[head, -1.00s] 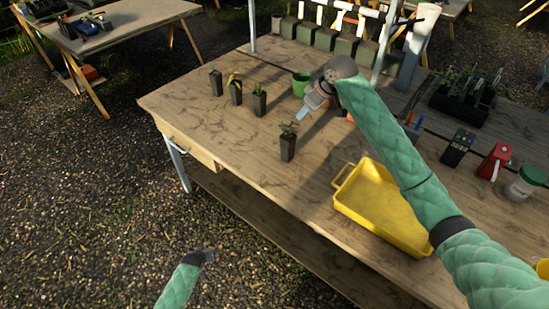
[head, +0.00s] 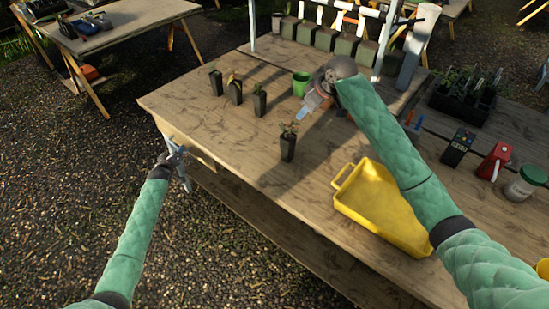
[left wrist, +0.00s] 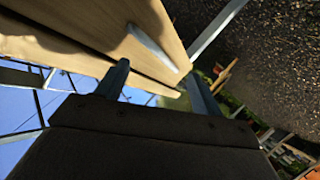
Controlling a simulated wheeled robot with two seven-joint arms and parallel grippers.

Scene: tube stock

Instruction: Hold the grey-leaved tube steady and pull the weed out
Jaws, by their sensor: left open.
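Several dark plant tubes stand upright on the wooden bench (head: 200,115). One tube (head: 288,148) with small, dull leaves stands apart, nearest the middle; I cannot tell for sure that its leaves are grey, nor make out a weed. Three more, a left tube (head: 216,85), a middle tube with yellowish leaves (head: 236,93) and a right tube (head: 260,102), stand behind it. My right gripper (head: 301,114) is just above and right of the nearest tube, apart from it; its jaws are unclear. My left gripper (head: 180,160) is open and empty by the bench's front-left edge, also in the left wrist view (left wrist: 158,78).
A yellow tray (head: 385,215) lies right of the nearest tube. A green pot (head: 300,84) stands behind. A red device (head: 494,160) and a black crate of seedlings (head: 466,98) are at right. The bench's left front is clear. A pale drawer handle (left wrist: 152,48) is close to my left gripper.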

